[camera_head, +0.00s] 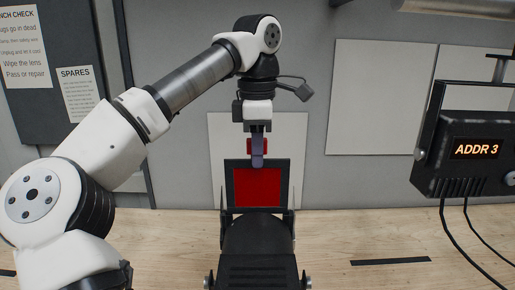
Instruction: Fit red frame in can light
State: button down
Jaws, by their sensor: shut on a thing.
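The red frame (257,188) is a red sheet in a black square border, standing upright near the middle of the view. My gripper (257,160) points down at its top edge and is shut on it. The black can light (258,246) stands below, on the wooden bench, between the arms of its yoke. The frame's lower edge is close to the top of the can. I cannot tell whether that edge is inside the can's holder or just above or behind it.
A black lamp unit (467,150) reading ADDR 3 stands at the right, with cables running down. Pale panels (380,98) are on the grey back wall. Notices (77,93) are at the left. The wooden bench (345,235) is mostly clear right of the can, apart from a black strip (390,261).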

aim_at(258, 198)
jog(key=shift+f+b, duration=2.95)
jog(key=shift+f, duration=2.55)
jog(key=c, duration=1.3)
grip_release()
notch_tip(258, 198, up, 12)
jog(key=p, duration=0.4)
jog(key=shift+r+p, duration=0.95)
jog(key=shift+p, duration=0.35)
